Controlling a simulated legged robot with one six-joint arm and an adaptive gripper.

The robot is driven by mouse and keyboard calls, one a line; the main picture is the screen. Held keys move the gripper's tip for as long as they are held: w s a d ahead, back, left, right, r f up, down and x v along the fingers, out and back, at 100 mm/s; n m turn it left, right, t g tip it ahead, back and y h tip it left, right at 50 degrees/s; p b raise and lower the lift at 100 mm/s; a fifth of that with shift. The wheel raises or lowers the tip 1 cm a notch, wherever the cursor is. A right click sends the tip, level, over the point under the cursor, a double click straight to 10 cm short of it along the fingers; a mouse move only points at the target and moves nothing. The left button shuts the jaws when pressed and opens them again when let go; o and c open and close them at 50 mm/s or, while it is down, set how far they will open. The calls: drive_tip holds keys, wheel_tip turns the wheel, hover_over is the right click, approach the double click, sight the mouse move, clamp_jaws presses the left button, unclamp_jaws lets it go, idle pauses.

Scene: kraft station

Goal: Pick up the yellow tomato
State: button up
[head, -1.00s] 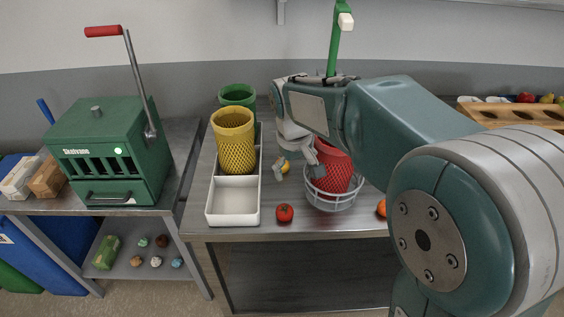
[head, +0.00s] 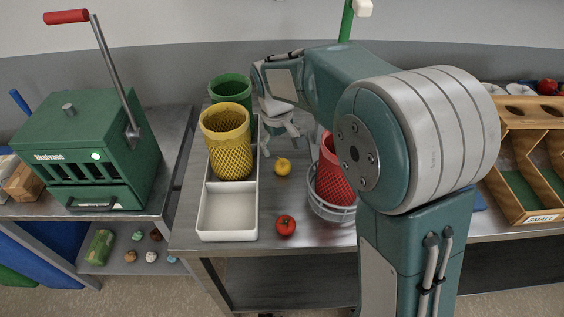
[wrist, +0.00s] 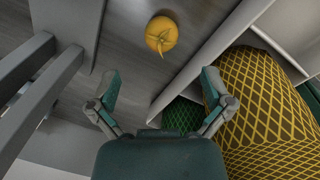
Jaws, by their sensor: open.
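The yellow tomato (head: 283,167) rests on the grey table between the yellow mesh basket and the red mesh basket. In the wrist view the yellow tomato (wrist: 161,34) lies beyond my fingertips, a little above the middle of the gap between them. My gripper (head: 282,148) is open and empty, behind and above the tomato. In the wrist view its two fingers (wrist: 160,82) are spread wide, with bare table between them. The gripper does not touch the tomato.
A yellow mesh basket (head: 228,143) stands in a white tray (head: 228,214) to the left, close to one finger in the wrist view. A red tomato (head: 285,226) lies in front.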

sight(282, 163)
drive_tip(key=f, duration=0.8)
drive_tip(key=shift+w+d+f, duration=0.2)
drive_tip(key=shift+w+f, duration=0.15)
drive_tip(key=shift+f, duration=0.05)
drive_tip(key=c, duration=1.1)
